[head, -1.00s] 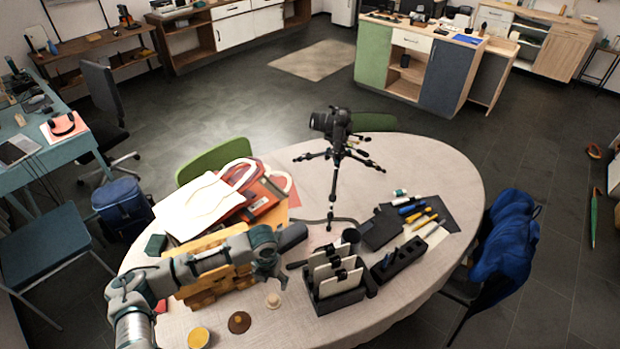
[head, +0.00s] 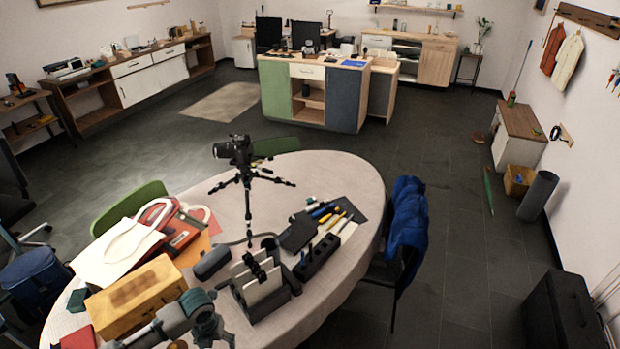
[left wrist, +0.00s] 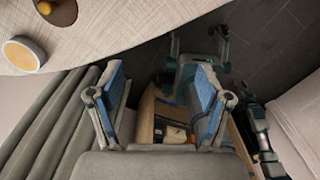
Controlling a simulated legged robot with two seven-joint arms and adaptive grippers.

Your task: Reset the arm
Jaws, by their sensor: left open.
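My left gripper (head: 207,326) shows at the bottom of the head view, at the near side of the oval table (head: 340,178). In the left wrist view its two blue-padded fingers (left wrist: 162,82) stand wide apart with nothing between them. The table edge (left wrist: 130,62) runs beyond the fingertips there, and an open wooden box with small things in it (left wrist: 168,132) shows far below. Most of my left arm is cut off by the head picture's lower edge. I make out no right gripper for certain.
A camera on a tripod (head: 247,180) stands on the table. A yellow-brown block (head: 137,297), a black holder with white plates (head: 264,290), a dark rounded case (head: 212,263) and a pen block (head: 317,257) lie near my gripper. A blue jacket (head: 407,226) hangs at the right.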

